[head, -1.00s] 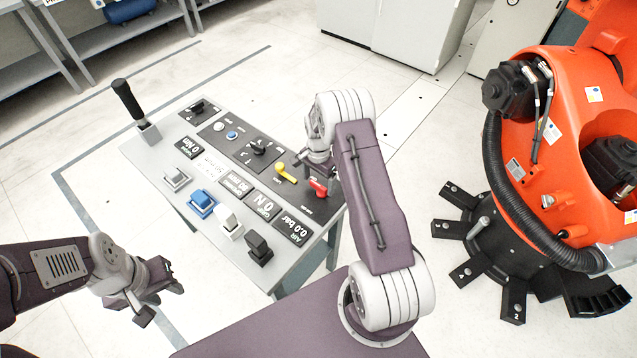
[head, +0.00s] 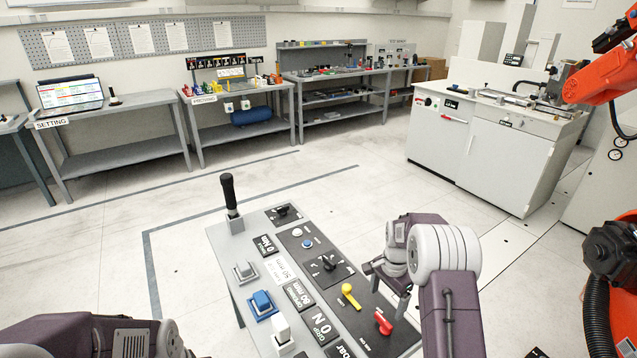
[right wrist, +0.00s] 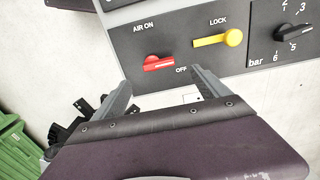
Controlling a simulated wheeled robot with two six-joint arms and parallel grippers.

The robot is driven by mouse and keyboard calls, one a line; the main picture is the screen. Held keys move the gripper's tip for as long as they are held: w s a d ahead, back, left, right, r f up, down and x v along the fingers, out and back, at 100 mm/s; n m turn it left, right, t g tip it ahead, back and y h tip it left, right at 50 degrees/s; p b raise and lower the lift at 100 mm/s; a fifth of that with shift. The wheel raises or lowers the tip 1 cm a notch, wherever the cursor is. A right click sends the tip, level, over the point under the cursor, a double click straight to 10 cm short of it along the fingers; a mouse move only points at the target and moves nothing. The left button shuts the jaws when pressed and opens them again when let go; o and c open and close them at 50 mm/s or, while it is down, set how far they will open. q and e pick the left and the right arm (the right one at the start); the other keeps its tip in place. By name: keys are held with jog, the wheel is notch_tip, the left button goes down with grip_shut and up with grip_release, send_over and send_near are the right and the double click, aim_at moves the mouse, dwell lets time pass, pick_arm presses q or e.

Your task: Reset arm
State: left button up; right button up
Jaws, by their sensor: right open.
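The sloped control panel (head: 262,318) stands in front of me, with a red lever (head: 383,321), a yellow lever (head: 350,295) and a black knob (head: 327,262). My right gripper (head: 388,285) is open and empty above the panel's right edge. In the right wrist view its fingers (right wrist: 162,80) point at the panel, with the red lever (right wrist: 158,63) just beyond them, apart, between AIR ON and OFF. The yellow LOCK lever (right wrist: 220,38) is to its right. My left forearm shows at the bottom left of the head view; its gripper is out of frame.
A black joystick (head: 231,200) rises from the panel's far left corner. An orange robot arm (head: 610,80) is at the right. A grey cabinet (head: 490,155) and workbenches (head: 240,130) line the back. The floor between is clear.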

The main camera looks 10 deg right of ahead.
jog(key=s+a+r+n+t, duration=0.25)
jog(key=s+a+r, duration=0.35)
jog(key=a+r, duration=0.35)
jog(key=s+a+f+n+g, duration=0.1)
jog(key=s+f+n, duration=0.2)
jog(key=s+n, duration=0.8)
jog(key=s, duration=0.3)
jog(key=shift+s+a, duration=0.15)
jog(key=shift+a, duration=0.25)
